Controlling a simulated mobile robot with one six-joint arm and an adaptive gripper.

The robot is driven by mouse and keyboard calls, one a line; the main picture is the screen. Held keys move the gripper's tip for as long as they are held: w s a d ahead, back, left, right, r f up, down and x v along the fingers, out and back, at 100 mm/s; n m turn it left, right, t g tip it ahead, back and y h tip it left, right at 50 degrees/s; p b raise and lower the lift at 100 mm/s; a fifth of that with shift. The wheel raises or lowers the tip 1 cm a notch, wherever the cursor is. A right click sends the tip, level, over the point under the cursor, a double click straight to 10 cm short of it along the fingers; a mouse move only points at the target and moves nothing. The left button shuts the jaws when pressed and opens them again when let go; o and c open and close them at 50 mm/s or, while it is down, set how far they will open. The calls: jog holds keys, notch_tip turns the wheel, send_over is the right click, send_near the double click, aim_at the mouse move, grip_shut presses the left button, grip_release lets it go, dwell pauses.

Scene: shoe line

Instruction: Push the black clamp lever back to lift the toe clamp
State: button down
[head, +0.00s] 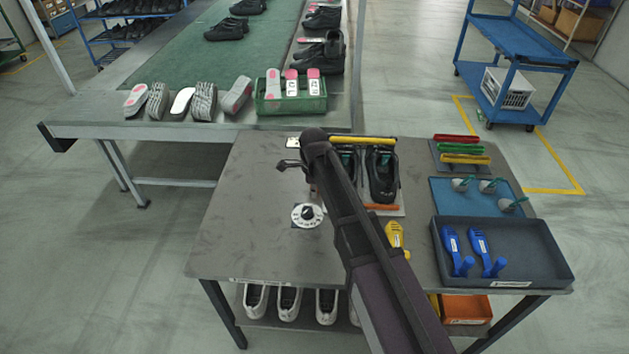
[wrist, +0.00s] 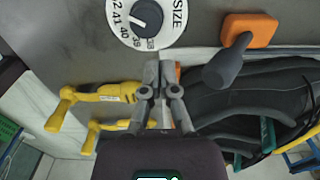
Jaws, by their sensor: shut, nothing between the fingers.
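The black clamp lever (wrist: 224,66) shows in the wrist view as a thick dark cylinder at an orange block (wrist: 250,30). It stands to the right of my gripper (wrist: 160,70), with a gap between them. My gripper is shut and empty, its fingers together in front of the round size dial (wrist: 138,20). In the head view my gripper (head: 282,165) juts left from the end of my arm. The arm hides the lever there. Black shoes (head: 383,175) sit on a board under a yellow bar (head: 362,140). I cannot tell which part is the toe clamp.
Yellow tools (wrist: 105,93) lie left of my gripper in the wrist view. On the table's right stand a dark tray (head: 450,280) with blue tools and a blue mat (head: 440,196). A conveyor bench (head: 200,131) stands behind.

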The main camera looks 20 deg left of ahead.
jog(key=shift+w, duration=0.2)
dwell(0.3)
jog(key=shift+w+a, duration=0.2)
jog(key=shift+w, duration=0.5)
jog(key=shift+w+a, duration=0.2)
jog(key=shift+w, duration=0.45)
jog(key=shift+s, duration=0.15)
jog(key=shift+s+d, duration=0.2)
jog(key=shift+s, duration=0.35)
jog(key=shift+r, duration=0.1)
notch_tip(320, 180, up, 9)
jog(key=p, duration=0.9)
dwell(0.7)
dwell(0.5)
